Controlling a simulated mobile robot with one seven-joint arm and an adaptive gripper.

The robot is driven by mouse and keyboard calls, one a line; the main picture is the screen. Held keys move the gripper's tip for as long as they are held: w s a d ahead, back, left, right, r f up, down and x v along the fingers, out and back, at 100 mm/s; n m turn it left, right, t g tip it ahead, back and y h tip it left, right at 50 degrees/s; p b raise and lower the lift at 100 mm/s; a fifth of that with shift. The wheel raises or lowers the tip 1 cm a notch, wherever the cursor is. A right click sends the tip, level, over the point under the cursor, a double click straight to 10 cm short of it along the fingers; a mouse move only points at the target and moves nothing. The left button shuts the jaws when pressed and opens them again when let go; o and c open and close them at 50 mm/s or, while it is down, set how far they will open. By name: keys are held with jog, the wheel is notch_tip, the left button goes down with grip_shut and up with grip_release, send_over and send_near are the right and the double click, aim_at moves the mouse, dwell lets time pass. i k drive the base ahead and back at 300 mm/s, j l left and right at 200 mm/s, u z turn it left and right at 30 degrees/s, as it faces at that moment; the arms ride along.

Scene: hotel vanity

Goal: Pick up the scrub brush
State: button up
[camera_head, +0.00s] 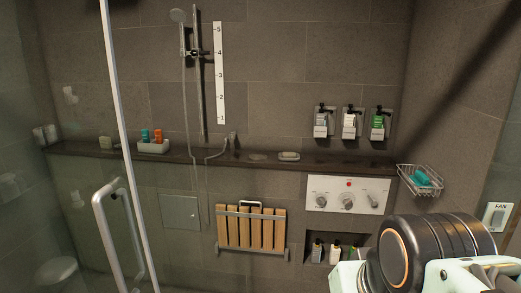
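A small teal object (424,177) lies in a wire basket (408,186) on the right wall. It may be the scrub brush, but it is too small to tell for sure. A pale oblong item (289,156) on the stone ledge (335,164) is also too small to identify. My arm fills the lower right corner, in front of and below the basket. My gripper's fingers are not seen.
A glass shower door with a metal handle (128,235) stands at the left. A slatted wooden fold-up seat (250,228) and a control panel (346,195) are on the back wall. Bottles (335,251) stand in a low niche. Dispensers (349,123) hang above the ledge.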

aim_at(419, 179)
jog(key=i+z, duration=0.25)
jog(key=i, duration=2.2)
jog(key=u, duration=0.65)
jog(key=k+j+u, duration=0.1)
jog(key=u, duration=0.25)
jog(key=k+j+u, duration=0.1)
jog(key=u, duration=0.25)
jog(key=j+u, duration=0.1)
jog(key=u, duration=0.25)
jog(key=k+j+u, duration=0.1)
jog(key=j+u, duration=0.2)
jog(key=k+j+u, duration=0.1)
jog(key=j+u, duration=0.15)
jog(key=j, duration=0.15)
jog(key=j+u, duration=0.2)
jog(key=j, duration=1.2)
jog(key=k, duration=0.05)
